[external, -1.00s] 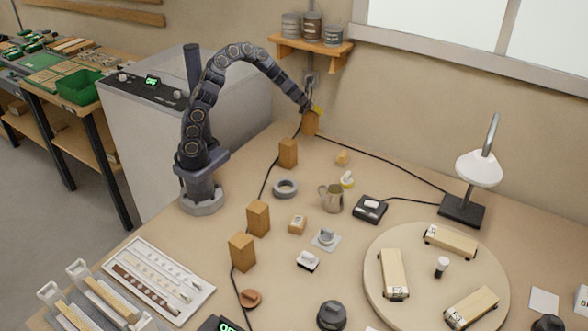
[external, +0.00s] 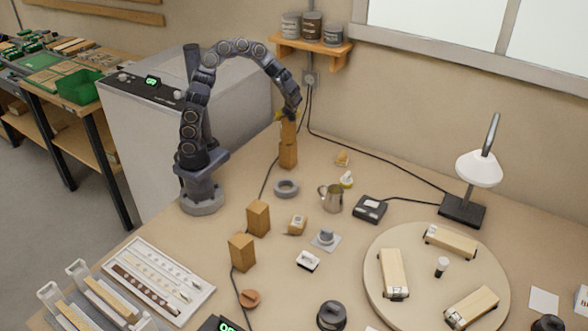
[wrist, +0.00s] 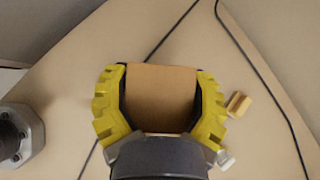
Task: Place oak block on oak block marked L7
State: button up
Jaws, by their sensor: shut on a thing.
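My gripper (external: 288,116) is shut on an oak block (external: 288,131), held upright. In the external view this block is directly above another standing oak block (external: 288,156); whether they touch or a thin gap remains I cannot tell. In the wrist view the held oak block (wrist: 161,97) fills the space between the yellow fingers of my gripper (wrist: 160,100) and hides what is below it. Two more oak blocks stand nearer the front, one here (external: 258,217) and one here (external: 242,252). No L7 mark is readable on any block.
A grey ring (external: 286,188) and a metal mug (external: 331,198) stand near the lower block. A black cable (external: 268,178) runs past it on the bench. A small wooden piece (external: 342,158) lies to the right. The wall shelf (external: 312,47) is above and behind.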

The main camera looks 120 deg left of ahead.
jog(key=shift+f, duration=0.25)
jog(key=o, duration=1.2)
jog(key=v, duration=1.2)
